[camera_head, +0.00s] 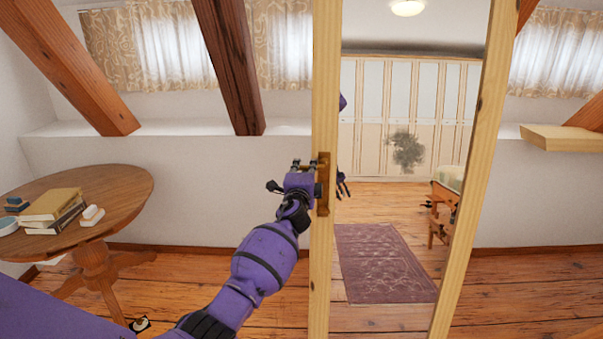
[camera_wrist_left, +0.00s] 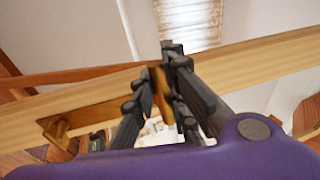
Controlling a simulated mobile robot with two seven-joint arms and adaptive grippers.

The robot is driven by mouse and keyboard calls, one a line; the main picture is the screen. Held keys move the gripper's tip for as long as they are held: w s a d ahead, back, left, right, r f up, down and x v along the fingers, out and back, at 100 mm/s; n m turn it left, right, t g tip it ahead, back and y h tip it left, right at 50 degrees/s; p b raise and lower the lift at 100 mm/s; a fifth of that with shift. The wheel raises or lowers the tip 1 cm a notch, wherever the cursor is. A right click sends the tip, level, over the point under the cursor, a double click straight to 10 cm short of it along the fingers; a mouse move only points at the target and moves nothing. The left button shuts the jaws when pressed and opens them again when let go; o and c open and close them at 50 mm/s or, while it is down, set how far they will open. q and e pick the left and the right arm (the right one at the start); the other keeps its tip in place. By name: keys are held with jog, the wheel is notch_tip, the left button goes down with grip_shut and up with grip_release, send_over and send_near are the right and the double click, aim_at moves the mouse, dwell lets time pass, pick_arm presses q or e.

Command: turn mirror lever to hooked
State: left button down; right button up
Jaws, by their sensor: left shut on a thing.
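A tall mirror (camera_head: 400,210) in a pale wooden frame (camera_head: 323,90) stands in front of me, leaning a little. A brass plate with the lever (camera_head: 323,185) is on its left upright. My left gripper (camera_head: 305,168) reaches the plate from the left. In the left wrist view its dark fingers (camera_wrist_left: 162,88) are shut on the brass lever (camera_wrist_left: 160,92), which runs between them. A brass bracket (camera_wrist_left: 58,130) shows on the frame farther left in that view. The fingers hide part of the lever in the head view. My right gripper is not in view.
A round wooden table (camera_head: 120,190) with stacked books (camera_head: 52,208) and small white and blue items stands at the left. Sloping timber braces (camera_head: 228,60) rise behind. A wooden shelf (camera_head: 562,138) is at the right. The plank floor (camera_head: 530,285) is clear to the right of the mirror.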

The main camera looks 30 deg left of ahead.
pick_arm(q)
jog(key=shift+r+m, duration=0.2)
jog(key=shift+m, duration=0.1)
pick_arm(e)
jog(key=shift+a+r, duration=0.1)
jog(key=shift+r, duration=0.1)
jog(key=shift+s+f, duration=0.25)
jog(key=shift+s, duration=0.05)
pick_arm(q)
jog(key=c, duration=1.7)
grip_release()
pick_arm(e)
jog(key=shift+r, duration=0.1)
pick_arm(q)
jog(key=v, duration=1.2)
